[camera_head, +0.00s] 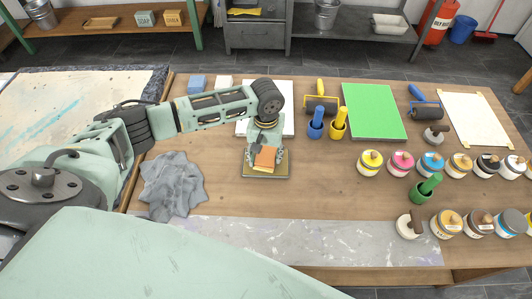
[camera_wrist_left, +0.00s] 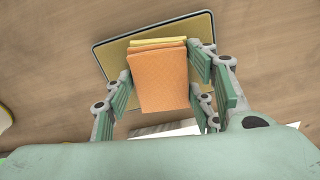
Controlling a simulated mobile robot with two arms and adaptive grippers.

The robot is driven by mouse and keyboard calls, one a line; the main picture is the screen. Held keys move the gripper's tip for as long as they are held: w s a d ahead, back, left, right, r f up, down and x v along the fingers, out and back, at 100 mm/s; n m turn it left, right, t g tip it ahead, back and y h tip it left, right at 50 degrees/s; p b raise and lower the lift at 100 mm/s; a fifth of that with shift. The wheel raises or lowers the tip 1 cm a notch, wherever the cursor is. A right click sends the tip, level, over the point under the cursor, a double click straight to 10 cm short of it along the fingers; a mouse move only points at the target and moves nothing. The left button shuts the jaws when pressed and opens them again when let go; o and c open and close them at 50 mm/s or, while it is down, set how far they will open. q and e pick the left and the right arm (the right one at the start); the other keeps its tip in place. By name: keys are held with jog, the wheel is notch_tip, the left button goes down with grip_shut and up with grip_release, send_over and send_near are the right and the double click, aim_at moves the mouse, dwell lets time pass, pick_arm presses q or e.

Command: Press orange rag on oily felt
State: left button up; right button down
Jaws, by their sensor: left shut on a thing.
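My left gripper (camera_head: 264,158) points down over the middle of the wooden table, with its fingers on both sides of a folded orange rag (camera_head: 265,157). In the left wrist view the orange rag (camera_wrist_left: 158,78) sits between the finger pads of my left gripper (camera_wrist_left: 160,95), with a yellow layer along its far edge. The rag is over a yellowish felt pad with a dark rim (camera_head: 282,171), which also shows in the left wrist view (camera_wrist_left: 116,58). Whether the rag touches the felt is hard to tell. My right gripper is not in view.
A crumpled grey cloth (camera_head: 173,186) lies left of the pad. A blue cup (camera_head: 316,127), a yellow cup (camera_head: 338,127) and a green board (camera_head: 374,112) stand behind to the right. Several ink tins (camera_head: 401,164) fill the right side. Bare wood surrounds the pad's front and right.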

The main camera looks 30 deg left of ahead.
aim_at(266, 156)
pick_arm(q)
jog(key=shift+s, duration=0.1)
dwell(0.7)
jog(key=shift+f, duration=0.1)
dwell(0.4)
jog(key=shift+p, duration=0.3)
notch_tip(266, 156, up, 7)
jog(key=p, duration=0.8)
jog(key=shift+p, duration=0.4)
